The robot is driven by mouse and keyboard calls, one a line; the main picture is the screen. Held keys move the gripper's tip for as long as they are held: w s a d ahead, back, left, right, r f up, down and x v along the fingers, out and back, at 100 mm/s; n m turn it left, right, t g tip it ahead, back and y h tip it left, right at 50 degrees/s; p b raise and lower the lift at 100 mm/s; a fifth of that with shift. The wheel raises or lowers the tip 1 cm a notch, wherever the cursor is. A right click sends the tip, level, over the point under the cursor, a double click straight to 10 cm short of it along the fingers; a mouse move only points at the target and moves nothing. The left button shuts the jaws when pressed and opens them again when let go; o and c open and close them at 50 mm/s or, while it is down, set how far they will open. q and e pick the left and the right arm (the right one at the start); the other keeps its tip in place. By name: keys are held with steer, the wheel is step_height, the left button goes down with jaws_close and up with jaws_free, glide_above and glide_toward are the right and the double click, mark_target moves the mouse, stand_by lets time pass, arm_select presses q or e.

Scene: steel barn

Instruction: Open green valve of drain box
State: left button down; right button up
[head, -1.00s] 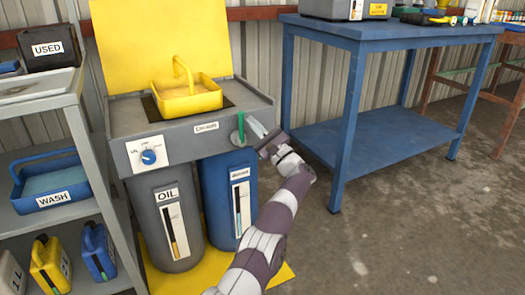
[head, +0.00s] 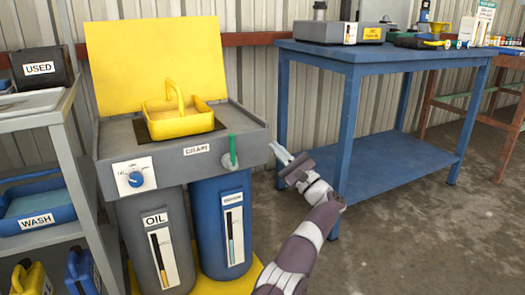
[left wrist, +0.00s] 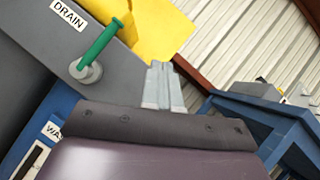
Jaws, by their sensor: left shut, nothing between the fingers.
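The grey drain box (head: 250,137) stands at the left-middle of the head view, with a DRAIN label on its front. Its green valve (head: 232,148) is a short lever standing roughly upright from a grey pivot near the front right corner. In the left wrist view the green valve (left wrist: 99,45) is left of the fingers. My left gripper (head: 277,152) is shut and empty, to the right of the valve and apart from it. The shut fingers (left wrist: 160,72) also show in the wrist view. My right gripper is not in view.
A yellow tray (head: 180,123) sits on the box top before a raised yellow lid (head: 155,60). Grey OIL (head: 135,225) and blue (head: 205,195) drums stand below. A blue table (head: 390,165) is close on the right; a shelf (head: 62,150) is left.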

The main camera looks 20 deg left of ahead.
arm_select(q)
steer(key=d, duration=0.2)
steer(key=d+p, duration=0.1)
steer(key=d, duration=0.1)
steer(key=shift+s+f, duration=0.1)
steer(key=shift+s, duration=0.1)
